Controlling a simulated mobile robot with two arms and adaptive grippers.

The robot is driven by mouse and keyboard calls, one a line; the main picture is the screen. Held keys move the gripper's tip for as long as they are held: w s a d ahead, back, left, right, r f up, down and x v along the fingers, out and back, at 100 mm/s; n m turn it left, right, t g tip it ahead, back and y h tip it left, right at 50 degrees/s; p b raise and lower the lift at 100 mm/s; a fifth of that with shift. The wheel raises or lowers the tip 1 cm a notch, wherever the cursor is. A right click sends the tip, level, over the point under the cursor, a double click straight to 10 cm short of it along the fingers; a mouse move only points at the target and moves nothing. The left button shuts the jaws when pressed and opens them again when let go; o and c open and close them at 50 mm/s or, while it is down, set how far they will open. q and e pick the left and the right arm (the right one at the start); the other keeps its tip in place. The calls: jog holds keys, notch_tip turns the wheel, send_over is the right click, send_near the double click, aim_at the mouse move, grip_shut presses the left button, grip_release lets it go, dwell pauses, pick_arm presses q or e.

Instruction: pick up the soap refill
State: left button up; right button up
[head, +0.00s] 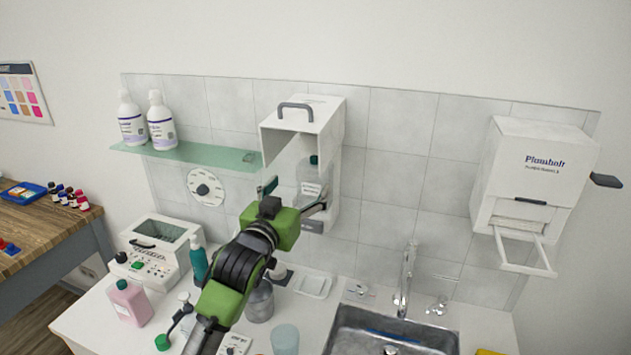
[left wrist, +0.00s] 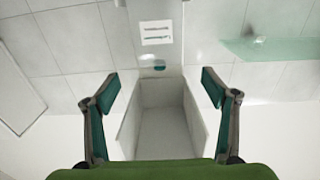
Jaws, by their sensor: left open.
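A clear bottle with a white label and a teal cap, which looks like the soap refill (head: 312,174), stands upright inside the open white wall dispenser (head: 329,125). In the left wrist view, which is upside down, the bottle's label (left wrist: 157,33) and teal cap show ahead, between the lines of my fingers. My left gripper (head: 291,199) is open and empty in front of the dispenser, apart from the bottle as far as I can see. It also shows in the left wrist view (left wrist: 160,88). The bottle's lower part is partly hidden by the gripper. My right gripper is not in view.
Below, the counter holds a pink bottle (head: 129,303), a teal bottle (head: 198,262) and a white device (head: 160,246). A sink (head: 350,338) and a towel dispenser (head: 530,175) are at right.

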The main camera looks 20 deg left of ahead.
aim_at(311, 175)
pick_arm(q)
jog(key=w+p, duration=0.1)
jog(key=w, duration=0.3)
jog(key=shift+w+d, duration=0.1)
jog(key=shift+w, duration=0.3)
jog(key=shift+w+f+p, duration=0.15)
jog(key=shift+w+p, duration=0.15)
jog(key=shift+w, duration=0.55)
jog(key=w+p, duration=0.1)
jog(key=w, duration=0.1)
jog(key=w+p, duration=0.1)
jog(key=w, duration=0.1)
jog(key=shift+d+f+p, duration=0.1)
jog(key=shift+d+p, duration=0.1)
jog(key=shift+p, duration=0.15)
jog(key=shift+w+f, duration=0.1)
jog(key=shift+w, duration=0.2)
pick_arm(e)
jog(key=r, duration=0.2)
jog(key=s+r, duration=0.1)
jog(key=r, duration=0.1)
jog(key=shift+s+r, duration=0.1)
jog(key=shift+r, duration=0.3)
pick_arm(q)
jog(key=c, duration=1.2)
